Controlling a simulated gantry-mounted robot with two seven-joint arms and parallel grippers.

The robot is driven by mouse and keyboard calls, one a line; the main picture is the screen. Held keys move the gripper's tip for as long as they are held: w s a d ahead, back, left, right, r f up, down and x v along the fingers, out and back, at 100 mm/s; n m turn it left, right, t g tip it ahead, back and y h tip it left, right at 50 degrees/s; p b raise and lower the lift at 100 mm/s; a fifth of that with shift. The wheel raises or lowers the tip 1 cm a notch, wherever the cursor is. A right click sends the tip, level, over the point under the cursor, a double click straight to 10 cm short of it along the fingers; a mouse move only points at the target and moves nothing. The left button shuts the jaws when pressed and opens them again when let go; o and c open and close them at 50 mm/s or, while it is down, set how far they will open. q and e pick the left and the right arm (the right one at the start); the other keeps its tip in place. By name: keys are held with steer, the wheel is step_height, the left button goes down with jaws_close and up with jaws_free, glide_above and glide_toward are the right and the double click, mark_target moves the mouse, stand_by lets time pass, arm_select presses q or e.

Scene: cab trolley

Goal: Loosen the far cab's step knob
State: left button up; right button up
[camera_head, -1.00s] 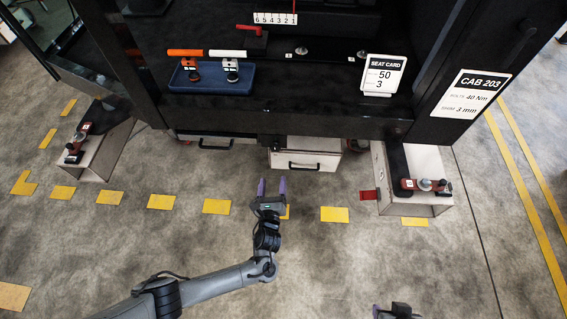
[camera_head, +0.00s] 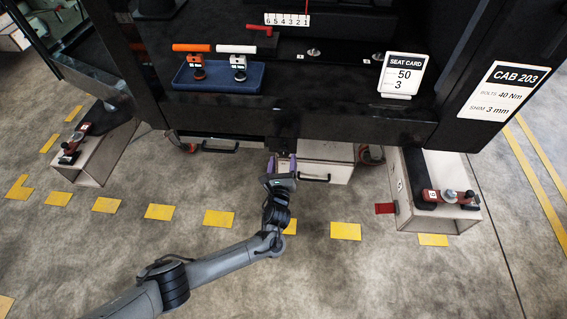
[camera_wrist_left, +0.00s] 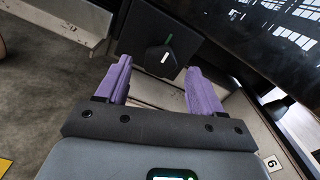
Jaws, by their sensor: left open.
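A black faceted knob (camera_wrist_left: 162,60) with a white mark sits on a dark square block in the left wrist view, with a green line on the block beside it. I cannot tell from the frames which cab it belongs to. My left gripper (camera_head: 282,160) is open at the lower edge of the black cab (camera_head: 330,122). Its two purple fingers (camera_wrist_left: 158,84) show in the left wrist view, with the knob framed between and beyond their tips. They look apart from it and hold nothing. In the head view the knob is hidden. My right gripper is out of view.
A pale drawer box (camera_head: 326,162) with a black handle is right of the left gripper. Pale step boxes stand at left (camera_head: 100,155) and right (camera_head: 440,212). A blue tray (camera_head: 217,78) holds orange- and white-handled tools.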

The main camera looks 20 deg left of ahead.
arm_select(q)
steer(key=shift+b+x, duration=0.35)
steer(key=shift+x, duration=0.6)
steer(key=shift+c, duration=0.5)
steer(key=c, duration=1)
